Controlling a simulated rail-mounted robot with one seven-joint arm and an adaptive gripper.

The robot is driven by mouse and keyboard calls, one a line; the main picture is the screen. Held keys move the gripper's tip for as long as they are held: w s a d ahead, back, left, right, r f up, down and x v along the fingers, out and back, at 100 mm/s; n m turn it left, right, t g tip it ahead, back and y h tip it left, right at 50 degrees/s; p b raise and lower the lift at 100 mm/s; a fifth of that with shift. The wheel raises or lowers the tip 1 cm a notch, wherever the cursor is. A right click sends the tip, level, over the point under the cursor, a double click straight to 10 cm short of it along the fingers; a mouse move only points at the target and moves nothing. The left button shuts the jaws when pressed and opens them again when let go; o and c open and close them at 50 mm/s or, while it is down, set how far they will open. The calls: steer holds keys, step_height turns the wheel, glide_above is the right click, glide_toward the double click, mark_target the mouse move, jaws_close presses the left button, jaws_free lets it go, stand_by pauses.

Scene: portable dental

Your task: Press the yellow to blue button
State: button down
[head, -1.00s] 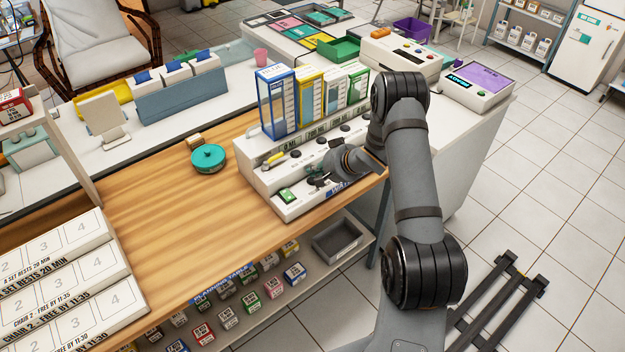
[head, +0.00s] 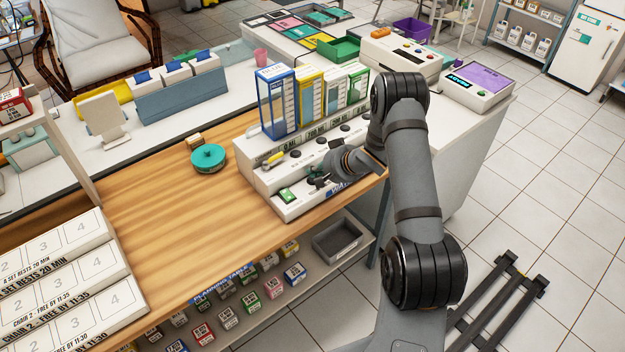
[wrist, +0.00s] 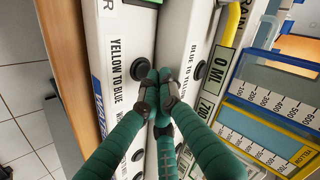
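The white button console (head: 262,180) stands at the table's right end. In the wrist view, the label "YELLOW TO BLUE" (wrist: 116,75) is on its lower ledge. A round black button (wrist: 139,68) sits beside that label, partly covered by my fingertips. My gripper (wrist: 157,88) has green fingers with dark tips, drawn together with nothing held. Its tips are at or just above the button's edge; I cannot tell whether they touch. Another black button (wrist: 200,71) lies by the "BLUE TO YELLOW" label (wrist: 176,58). In the head view my gripper (head: 318,180) is over the console front.
Tall blue (head: 276,104) and yellow (head: 309,98) framed columns stand on the console close behind my gripper. A yellow handle (wrist: 229,32) and another black button (wrist: 138,155) are near.

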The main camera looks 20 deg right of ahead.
steer(key=shift+f, duration=0.3)
steer(key=shift+f+b, duration=0.4)
stand_by(0.6)
steer(key=shift+r, duration=0.15)
steer(key=shift+r+p, duration=0.65)
steer(key=shift+p, duration=0.15)
steer(key=shift+r, duration=0.1)
step_height(320, 180, up, 5)
steer(key=p, duration=0.4)
